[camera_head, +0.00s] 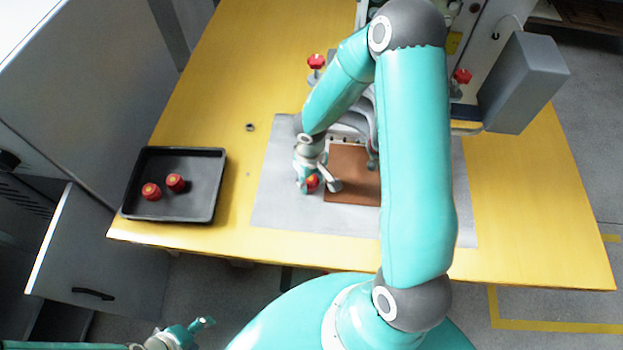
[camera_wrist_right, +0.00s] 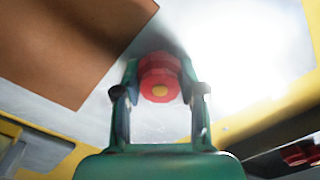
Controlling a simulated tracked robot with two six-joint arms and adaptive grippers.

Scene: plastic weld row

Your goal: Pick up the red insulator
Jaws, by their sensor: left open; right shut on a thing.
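A red insulator (camera_head: 312,182) with a yellow-orange centre is between the fingers of my right gripper (camera_head: 318,186), over the grey mat beside the brown plate. My right gripper is shut on it. The right wrist view shows the red insulator (camera_wrist_right: 159,78) gripped from both sides at the fingertips. I cannot tell whether it touches the mat. Two more red insulators, one (camera_head: 151,191) and another (camera_head: 175,182), stand in the black tray (camera_head: 214,190) at the left. My left gripper (camera_head: 203,328) is open and empty at the bottom left, below the table edge.
The grey mat (camera_head: 275,200) lies on the yellow table (camera_head: 500,220), with the brown plate (camera_head: 350,185) on it. A small dark nut-like part (camera_head: 250,127) lies behind the tray. A machine with red knobs (camera_head: 316,61) stands at the back. Table between tray and mat is mostly clear.

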